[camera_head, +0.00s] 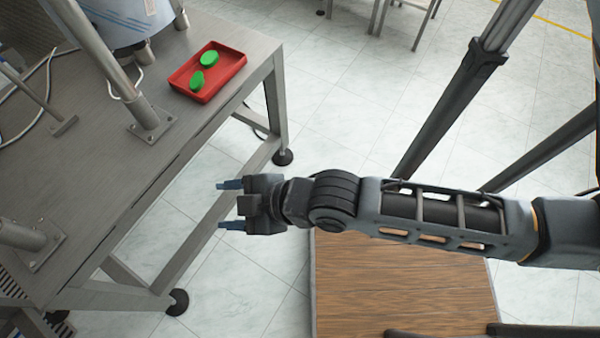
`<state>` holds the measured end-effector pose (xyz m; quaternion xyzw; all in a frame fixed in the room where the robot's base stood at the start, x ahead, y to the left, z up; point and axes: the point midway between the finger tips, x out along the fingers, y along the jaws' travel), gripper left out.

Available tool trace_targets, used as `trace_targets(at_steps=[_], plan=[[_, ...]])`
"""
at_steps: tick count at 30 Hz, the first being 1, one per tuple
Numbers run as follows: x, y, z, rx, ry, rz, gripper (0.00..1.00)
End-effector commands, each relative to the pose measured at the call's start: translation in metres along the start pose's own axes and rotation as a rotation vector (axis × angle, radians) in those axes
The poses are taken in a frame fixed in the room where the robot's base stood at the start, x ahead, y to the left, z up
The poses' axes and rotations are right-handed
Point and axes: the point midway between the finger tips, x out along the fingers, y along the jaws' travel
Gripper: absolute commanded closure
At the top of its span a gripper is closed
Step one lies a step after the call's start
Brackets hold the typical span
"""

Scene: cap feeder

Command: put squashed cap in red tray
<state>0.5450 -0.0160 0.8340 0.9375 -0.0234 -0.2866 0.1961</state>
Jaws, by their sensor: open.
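A red tray (226,72) lies on the grey table near its far right corner. Two green caps are in the tray: one (209,58) at the back and one (197,81) at the front left. I cannot tell from here whether either is squashed. No other cap shows in view. My gripper (226,205) is open and empty. It points left, over the gap just right of the table's edge, nearer to me than the tray and apart from it.
The grey table (100,165) fills the left side, with metal posts (148,118) bolted to it and a large round metal vessel (120,20) at the back. A cable runs by the posts. A wooden board (400,290) lies below my arm. Tiled floor is open behind.

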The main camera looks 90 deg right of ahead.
Motion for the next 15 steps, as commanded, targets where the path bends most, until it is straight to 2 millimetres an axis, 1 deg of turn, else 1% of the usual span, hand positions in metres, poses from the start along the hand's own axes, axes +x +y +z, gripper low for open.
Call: trace_targets(at_steps=[1,2,3,5,6,9,12,15], plan=[[-0.025,-0.004,0.001,0.041,0.027,-0.007,0.39],[-0.037,-0.004,0.000,0.069,0.048,-0.006,0.39],[-0.054,-0.003,-0.003,0.108,0.078,-0.007,0.39],[-0.079,0.000,-0.007,0.162,0.121,-0.013,0.39],[-0.095,0.003,-0.010,0.196,0.149,-0.021,0.39],[-0.129,0.012,-0.021,0.271,0.216,-0.044,0.39],[-0.154,0.020,-0.030,0.329,0.267,-0.071,0.39],[-0.169,0.026,-0.038,0.365,0.301,-0.091,0.39]])
